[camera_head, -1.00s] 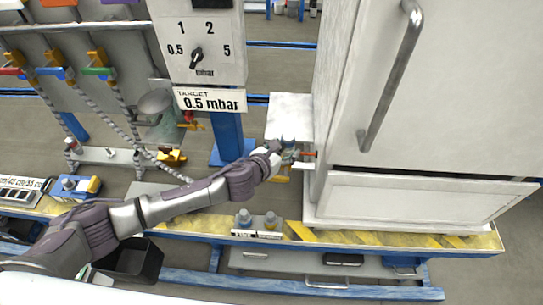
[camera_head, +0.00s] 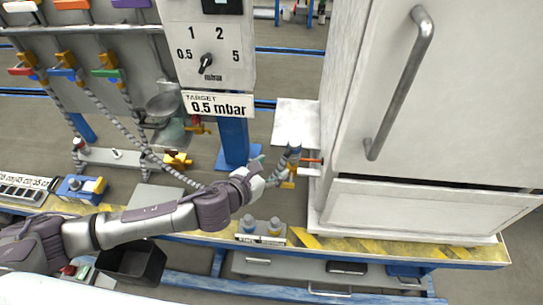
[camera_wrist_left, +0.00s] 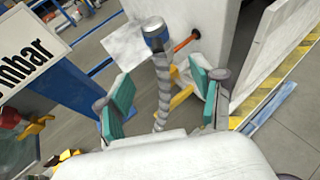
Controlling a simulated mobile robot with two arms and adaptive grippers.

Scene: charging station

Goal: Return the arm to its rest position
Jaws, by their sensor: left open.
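My left arm comes in from the left over the bench. My left gripper (camera_head: 268,170) is open, with its teal finger pads spread apart. In the left wrist view, a grey ribbed hose with a blue-collared end (camera_wrist_left: 158,75) stands ahead between the fingers in the picture, and the pads look clear of it. In the head view this hose (camera_head: 291,158) stands by the white cabinet, just right of the gripper. A red-orange handle (camera_wrist_left: 187,41) is beside its upper end. My right gripper is not in view.
The white cabinet (camera_head: 420,100) with a long handle fills the right. The "0.5 mbar" sign and dial panel (camera_head: 207,45) stand on a blue post behind the gripper. Two grey-blue fittings (camera_head: 261,229) sit near the bench's front. A black bin (camera_head: 132,262) is below the forearm.

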